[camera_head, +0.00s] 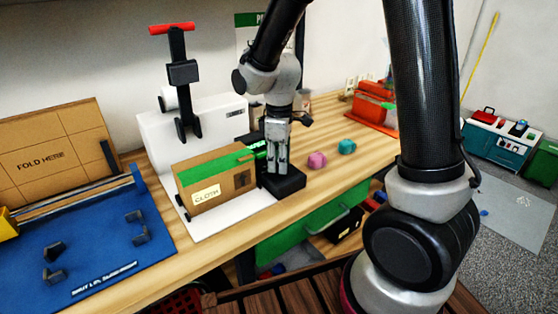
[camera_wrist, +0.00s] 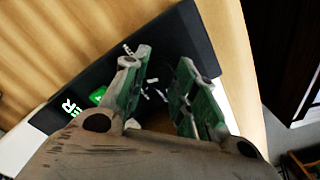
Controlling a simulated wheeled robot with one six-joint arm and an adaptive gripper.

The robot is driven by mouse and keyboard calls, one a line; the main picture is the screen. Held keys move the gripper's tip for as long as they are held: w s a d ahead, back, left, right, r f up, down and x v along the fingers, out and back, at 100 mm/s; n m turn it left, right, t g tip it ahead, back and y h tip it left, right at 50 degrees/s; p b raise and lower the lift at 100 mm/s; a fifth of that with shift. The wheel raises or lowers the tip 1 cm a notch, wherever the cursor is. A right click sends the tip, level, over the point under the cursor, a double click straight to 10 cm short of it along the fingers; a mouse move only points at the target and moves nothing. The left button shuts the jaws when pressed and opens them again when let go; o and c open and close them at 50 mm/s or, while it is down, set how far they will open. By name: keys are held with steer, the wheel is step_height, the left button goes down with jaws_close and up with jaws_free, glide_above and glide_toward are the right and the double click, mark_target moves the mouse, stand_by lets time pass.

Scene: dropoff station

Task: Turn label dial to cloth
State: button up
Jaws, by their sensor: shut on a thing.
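The label device is a black box (camera_head: 284,184) at the right end of the white base, and its black panel (camera_wrist: 190,28) fills much of the wrist view. The label dial (camera_wrist: 158,78) is dark on that panel, with white marks around it, and is mostly hidden by my fingers. My gripper (camera_head: 277,165) points down over the black box. In the wrist view my gripper's green-padded fingers (camera_wrist: 166,75) are shut on the dial, one on each side. A lit green display (camera_wrist: 68,105) shows only part of a word ending in "ER". The dial's pointed-to setting is not readable.
A cardboard box (camera_head: 213,180) with green tape and a "CLOTH" label stands left of the device, by a white machine (camera_head: 190,128) with a red-handled lever. Pink (camera_head: 317,160) and teal (camera_head: 347,147) items lie to the right. A blue folding board (camera_head: 95,250) lies left.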

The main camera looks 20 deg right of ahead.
steer(key=m, duration=0.5)
steer(key=shift+m, duration=0.3)
steer(key=m, duration=0.5)
steer(key=shift+m, duration=0.3)
steer(key=o, duration=1.1)
steer(key=shift+c, duration=0.2)
step_height(320, 180, up, 12)
